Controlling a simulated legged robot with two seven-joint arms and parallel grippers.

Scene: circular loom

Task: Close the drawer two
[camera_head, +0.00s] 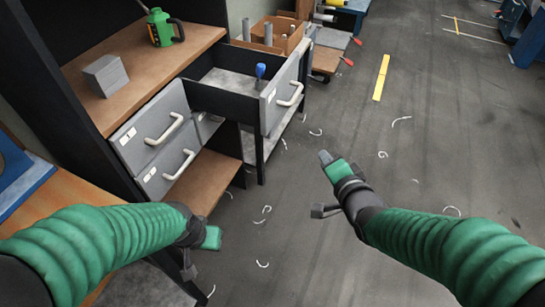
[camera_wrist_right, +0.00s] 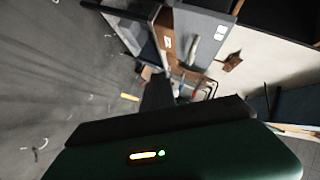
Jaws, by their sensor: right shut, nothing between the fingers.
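One drawer (camera_head: 236,86) is pulled out of the grey cabinet, with its grey front panel (camera_head: 283,97) and pale curved handle (camera_head: 291,93) facing the right. A blue-handled tool (camera_head: 260,71) stands up at the drawer. My right gripper (camera_head: 326,158) is shut and empty, over the floor to the right of and nearer than the drawer front, apart from it. In the right wrist view a grey panel (camera_wrist_right: 200,35) shows beyond the dark fingers (camera_wrist_right: 158,92). My left gripper (camera_head: 210,238) is at the lower left, partly hidden, below the shut drawers.
Two shut drawers (camera_head: 150,128) (camera_head: 170,168) with handles are left of the open one. A grey block (camera_head: 105,75) and green can (camera_head: 163,28) stand on the wooden top. A wooden box (camera_head: 275,32) is behind. The floor (camera_head: 430,120) at right is largely clear, with scattered shavings.

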